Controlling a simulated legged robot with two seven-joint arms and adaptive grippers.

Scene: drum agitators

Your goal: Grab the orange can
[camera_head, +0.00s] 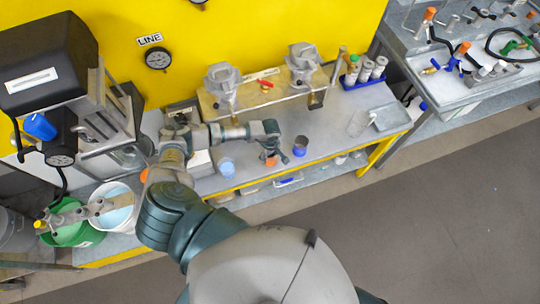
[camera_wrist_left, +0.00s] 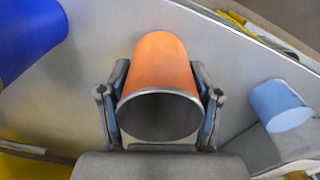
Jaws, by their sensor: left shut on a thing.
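The orange can (camera_wrist_left: 163,62) is between the two fingers of my left gripper (camera_wrist_left: 161,112) in the left wrist view, its dark open end facing the camera. The fingers touch it on both sides. In the head view my left gripper (camera_head: 275,154) is over the front part of the bench, and a bit of the orange can (camera_head: 271,162) shows beneath it, mostly hidden by the fingers. I cannot tell whether the can rests on the bench or is lifted. My right gripper is in neither view.
A dark blue can (camera_head: 300,146) stands close to the right of the gripper. A light blue can (camera_head: 226,167) stands to its left. The grey bench (camera_head: 345,140) has free room to the right. Drum agitator fixtures (camera_head: 222,85) stand behind, and a white bucket (camera_head: 112,206) is at the left.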

